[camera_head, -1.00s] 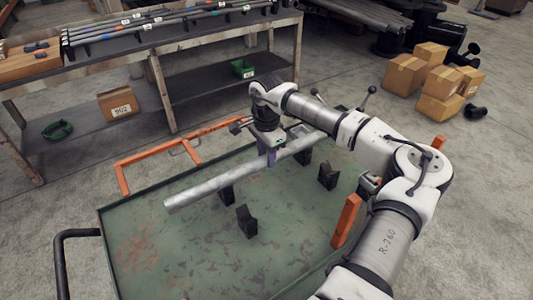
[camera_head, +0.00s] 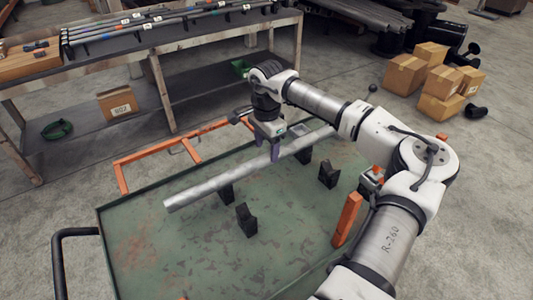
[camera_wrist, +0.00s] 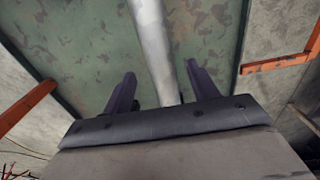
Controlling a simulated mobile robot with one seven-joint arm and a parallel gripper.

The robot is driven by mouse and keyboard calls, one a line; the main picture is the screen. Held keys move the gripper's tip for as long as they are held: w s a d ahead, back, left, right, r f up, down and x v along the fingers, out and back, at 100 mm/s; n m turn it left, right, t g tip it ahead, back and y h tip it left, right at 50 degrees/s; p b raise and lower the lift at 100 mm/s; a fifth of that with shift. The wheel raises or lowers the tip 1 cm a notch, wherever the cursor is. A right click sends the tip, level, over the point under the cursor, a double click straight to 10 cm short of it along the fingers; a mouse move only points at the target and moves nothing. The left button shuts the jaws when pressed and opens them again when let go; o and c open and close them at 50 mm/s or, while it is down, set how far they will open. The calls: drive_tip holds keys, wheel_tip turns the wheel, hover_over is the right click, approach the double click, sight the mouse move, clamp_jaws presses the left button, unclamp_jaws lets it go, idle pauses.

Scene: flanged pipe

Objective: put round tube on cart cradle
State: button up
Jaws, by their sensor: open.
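The round tube (camera_head: 215,184) is a long grey metal pipe lying across the back of the green cart (camera_head: 170,255). It rests on black cradle blocks (camera_head: 226,193); the contact at its far right end is partly hidden by my arm. My gripper (camera_head: 274,150) is open just above the tube, right of its middle. In the wrist view the tube (camera_wrist: 152,40) runs between the two spread purple fingers (camera_wrist: 155,88), with a gap on each side. Two more black cradle blocks (camera_head: 246,220) stand empty in front, the other one (camera_head: 328,174) at right.
The cart has orange rails (camera_head: 165,150) at the back and an orange post (camera_head: 346,219) at right. A workbench (camera_head: 150,45) holding thin rods stands behind. Cardboard boxes (camera_head: 437,85) sit on the floor at right.

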sight(267, 155)
wheel_tip(267, 155, up, 11)
drive_tip(key=b, duration=0.1)
idle(0.3)
